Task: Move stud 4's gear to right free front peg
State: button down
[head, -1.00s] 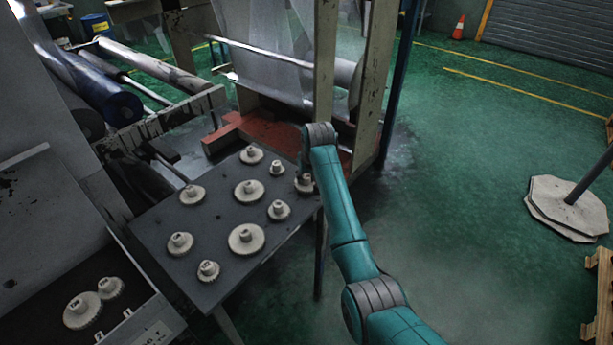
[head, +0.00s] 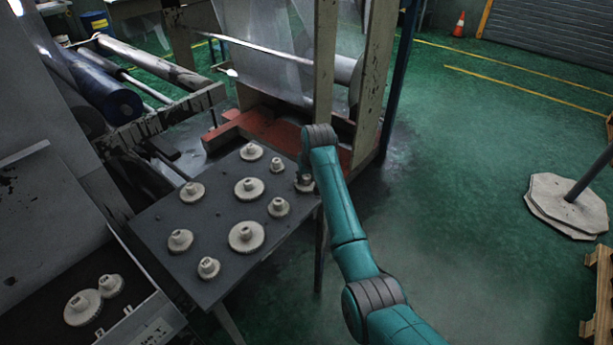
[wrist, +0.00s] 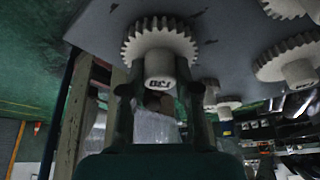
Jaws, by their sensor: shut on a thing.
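My gripper (wrist: 158,88) is shut on the hub of a pale toothed gear (wrist: 160,42). Dark characters are marked on the hub, too small to read surely. In the head view this gear (head: 304,187) is at the right edge of the dark table (head: 215,215), partly hidden by my arm. I cannot tell whether it rests on a stud or is just above the table. Several other pale gears stand on the table, among them a large one (head: 246,237) and a small one (head: 208,268) at the front. I cannot tell which stud is number 4.
An open drawer (head: 150,310) at the lower left holds two gears, a large one (head: 82,308) and a smaller one (head: 110,286). A machine frame with film (head: 265,45) and a red base (head: 270,128) stands behind the table.

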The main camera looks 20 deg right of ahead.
jog(key=c, duration=0.8)
grip_release()
jog(key=shift+f, duration=0.1)
jog(key=shift+o, duration=0.2)
